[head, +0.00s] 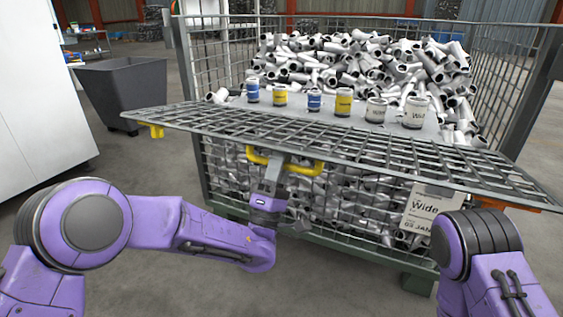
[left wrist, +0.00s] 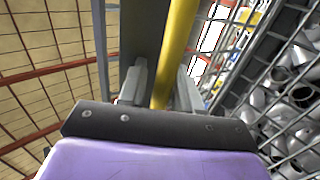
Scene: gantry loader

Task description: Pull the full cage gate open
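The full cage (head: 462,30) is a grey wire-mesh box heaped with metal pipe fittings (head: 370,65). Its mesh gate (head: 380,150) is swung down at the front and lies close to level, sticking out toward me. A yellow handle (head: 305,167) hangs at the gate's near edge. My left gripper (head: 272,163) is at the left part of this handle. In the left wrist view the yellow bar (left wrist: 176,50) runs between the two fingers (left wrist: 160,90), which look closed around it. My right arm shows at the lower right; its gripper is out of view.
Several labelled cans (head: 343,102) stand on a grey sheet (head: 300,110) behind the gate. A label card (head: 430,208) hangs on the lower front mesh. A dark bin (head: 125,85) and a white cabinet (head: 35,110) stand at left.

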